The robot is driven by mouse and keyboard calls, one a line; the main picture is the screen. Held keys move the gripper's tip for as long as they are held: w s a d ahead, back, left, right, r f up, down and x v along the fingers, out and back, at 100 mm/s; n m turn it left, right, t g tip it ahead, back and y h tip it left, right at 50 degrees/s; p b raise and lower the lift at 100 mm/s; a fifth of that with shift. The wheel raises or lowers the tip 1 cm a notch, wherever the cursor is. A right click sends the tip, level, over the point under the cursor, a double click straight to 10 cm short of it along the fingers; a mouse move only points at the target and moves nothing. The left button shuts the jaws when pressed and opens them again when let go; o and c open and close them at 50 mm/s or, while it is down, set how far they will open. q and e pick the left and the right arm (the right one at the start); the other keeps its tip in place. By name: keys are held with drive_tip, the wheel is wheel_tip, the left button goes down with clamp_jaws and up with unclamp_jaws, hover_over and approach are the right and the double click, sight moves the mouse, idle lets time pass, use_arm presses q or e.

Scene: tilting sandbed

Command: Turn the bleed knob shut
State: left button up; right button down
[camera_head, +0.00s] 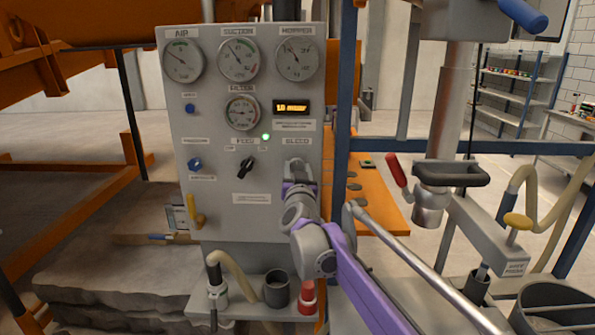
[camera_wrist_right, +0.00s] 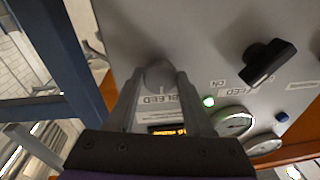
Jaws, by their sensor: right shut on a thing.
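The bleed knob (camera_wrist_right: 159,74) is a grey round knob under the BLEED label on the grey control panel (camera_head: 220,215). My right gripper (camera_wrist_right: 160,85) is shut on it, with one finger on each side, in the right wrist view. In the head view my right gripper (camera_head: 298,172) reaches the panel's right side and hides the knob. The knob's exact angle is hard to tell. My left gripper is not in view.
A black feed switch (camera_head: 246,167) sits left of the bleed knob, with a lit green lamp (camera_head: 266,137) above. Gauges and a lit display (camera_head: 291,107) fill the upper panel. A blue post (camera_head: 346,100) stands close on the right. A shelf with a black cup (camera_head: 276,289) is below.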

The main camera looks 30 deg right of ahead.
drive_tip(key=shift+r, duration=0.1)
drive_tip(key=shift+c, duration=1.6)
unclamp_jaws()
drive_tip(key=b+v, duration=0.1)
drive_tip(key=v, duration=0.9)
drive_tip(key=shift+s, duration=0.35)
drive_tip(key=shift+a, duration=0.15)
